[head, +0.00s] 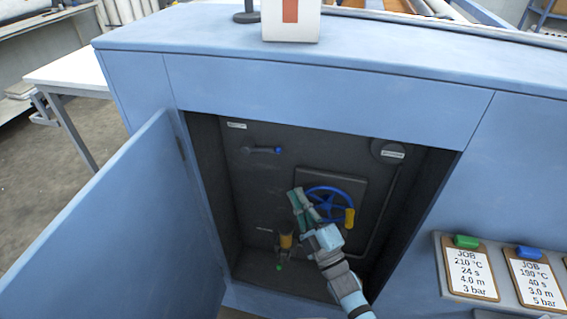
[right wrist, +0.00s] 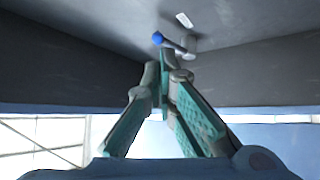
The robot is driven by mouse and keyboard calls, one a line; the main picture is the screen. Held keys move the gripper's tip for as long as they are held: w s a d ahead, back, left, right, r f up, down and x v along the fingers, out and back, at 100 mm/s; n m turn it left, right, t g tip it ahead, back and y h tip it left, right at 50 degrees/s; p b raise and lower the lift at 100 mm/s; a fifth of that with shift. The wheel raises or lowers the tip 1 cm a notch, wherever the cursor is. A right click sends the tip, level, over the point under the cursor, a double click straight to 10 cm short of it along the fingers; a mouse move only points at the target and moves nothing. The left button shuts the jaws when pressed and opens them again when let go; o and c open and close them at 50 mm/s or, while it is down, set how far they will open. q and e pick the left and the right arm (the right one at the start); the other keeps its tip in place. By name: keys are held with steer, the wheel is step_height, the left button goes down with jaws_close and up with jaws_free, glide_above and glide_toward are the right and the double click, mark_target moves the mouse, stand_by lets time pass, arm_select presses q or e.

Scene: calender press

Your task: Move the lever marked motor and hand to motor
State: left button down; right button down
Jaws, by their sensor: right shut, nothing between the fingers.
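A small lever (head: 262,149) with a blue knob (head: 279,150) sits on the dark back wall of the open cabinet, at the upper left. The lever lies roughly level, knob to the right. A white label (head: 237,125) is above it, too small to read. In the right wrist view the blue knob (right wrist: 158,38) and the lever's grey pivot (right wrist: 188,43) show just beyond the fingertips. My right gripper (head: 297,193) is inside the cabinet, shut and empty, below and right of the lever and apart from it. My left gripper is not in view.
A blue handwheel (head: 318,189) with a yellow handle (head: 349,218) is right of my gripper, partly behind it. A yellow-brown fitting (head: 286,241) with a green tip is below. The open blue door (head: 105,225) stands left. Job clipboards (head: 470,273) hang right.

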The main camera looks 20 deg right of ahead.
steer(key=x, duration=0.9)
steer(key=shift+w, duration=0.35)
steer(key=shift+r, duration=0.1)
